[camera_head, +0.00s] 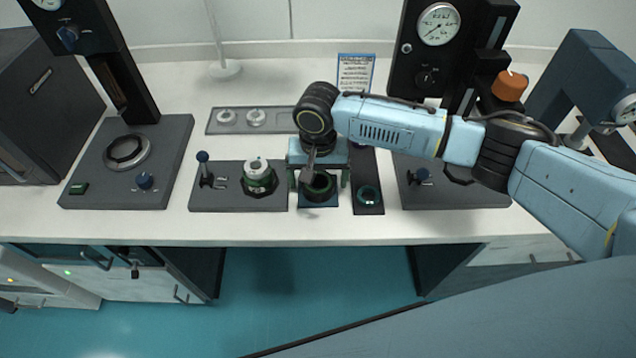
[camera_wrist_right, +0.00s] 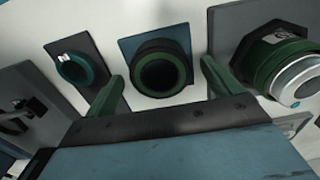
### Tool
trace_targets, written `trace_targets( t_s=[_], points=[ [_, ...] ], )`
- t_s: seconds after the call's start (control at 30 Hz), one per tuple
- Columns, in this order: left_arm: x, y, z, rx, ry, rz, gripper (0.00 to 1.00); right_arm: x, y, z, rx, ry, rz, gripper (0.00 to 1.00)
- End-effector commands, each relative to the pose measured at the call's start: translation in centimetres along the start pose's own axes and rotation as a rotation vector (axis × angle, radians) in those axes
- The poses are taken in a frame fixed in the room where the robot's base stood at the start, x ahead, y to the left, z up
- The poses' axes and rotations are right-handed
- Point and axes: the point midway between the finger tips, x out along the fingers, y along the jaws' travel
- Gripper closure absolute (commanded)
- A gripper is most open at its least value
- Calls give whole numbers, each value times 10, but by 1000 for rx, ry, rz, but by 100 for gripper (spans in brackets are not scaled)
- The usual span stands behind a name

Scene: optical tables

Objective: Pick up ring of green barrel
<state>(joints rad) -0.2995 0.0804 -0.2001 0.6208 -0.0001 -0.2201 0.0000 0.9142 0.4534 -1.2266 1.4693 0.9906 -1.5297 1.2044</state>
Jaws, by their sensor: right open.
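A dark ring with a green inner edge (camera_head: 320,187) lies on a small blue pad (camera_head: 318,204) at the front of the table. It shows in the middle of the right wrist view (camera_wrist_right: 162,72). My right gripper (camera_head: 318,178) is open and points down over it. In the right wrist view its green fingers (camera_wrist_right: 162,85) stand on either side of the ring, apart from it; their height above the pad is unclear. A green barrel with a silver top (camera_head: 258,175), also at the right of the wrist view (camera_wrist_right: 285,68), stands on a grey fixture plate. My left gripper is out of view.
A teal ring (camera_head: 367,195) lies on a dark strip (camera_head: 367,165) just right of the pad. A blue-knobbed lever (camera_head: 204,168) stands left of the barrel. A grey tray (camera_head: 282,118) with silver discs lies behind. Gauge presses flank the workspace.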

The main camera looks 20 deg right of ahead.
Motion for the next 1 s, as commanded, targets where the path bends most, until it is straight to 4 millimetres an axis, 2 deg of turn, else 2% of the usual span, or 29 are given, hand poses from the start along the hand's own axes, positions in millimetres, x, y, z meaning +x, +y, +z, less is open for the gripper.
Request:
trace_targets(
  t_s=[0.13,0.5,0.77,0.87,1.0],
  points=[
    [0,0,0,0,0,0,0,0,0,0,-1,0,0,10],
    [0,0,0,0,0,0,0,0,0,0,0,0,1,56],
    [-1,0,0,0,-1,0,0,-4,0,0,0,0,0,57],
    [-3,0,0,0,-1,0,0,-17,0,0,-1,1,-1,57],
    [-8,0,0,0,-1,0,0,-46,0,-1,-1,3,-2,57]
  ],
)
